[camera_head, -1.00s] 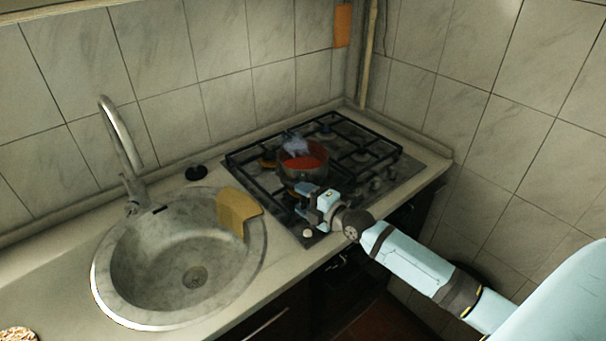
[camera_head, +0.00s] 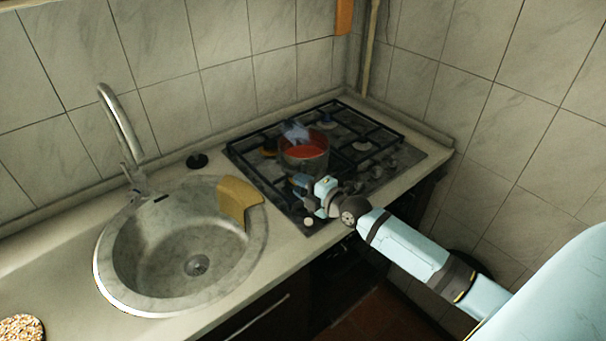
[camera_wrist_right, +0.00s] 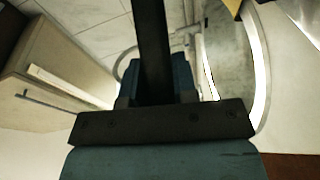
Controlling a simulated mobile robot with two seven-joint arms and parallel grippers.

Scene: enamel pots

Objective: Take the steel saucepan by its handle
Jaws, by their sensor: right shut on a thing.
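The steel saucepan (camera_head: 305,164) stands at the front of the hob, with something red inside it. My right gripper (camera_head: 303,187) is at the near side of the saucepan, low by the hob's front edge. The gripper is shut on the saucepan's handle, which is mostly hidden by the jaws in the head view. In the right wrist view, a long dark bar, apparently the handle (camera_wrist_right: 150,45), runs down between the blue-grey fingers of the gripper (camera_wrist_right: 155,88).
The black hob grates (camera_head: 262,178) surround the saucepan. A blue-grey object (camera_head: 294,131) shows at its far rim. The round sink (camera_head: 150,262) with a yellow-brown cloth (camera_head: 238,198) on its edge lies to the left. Tiled walls close off the back and right.

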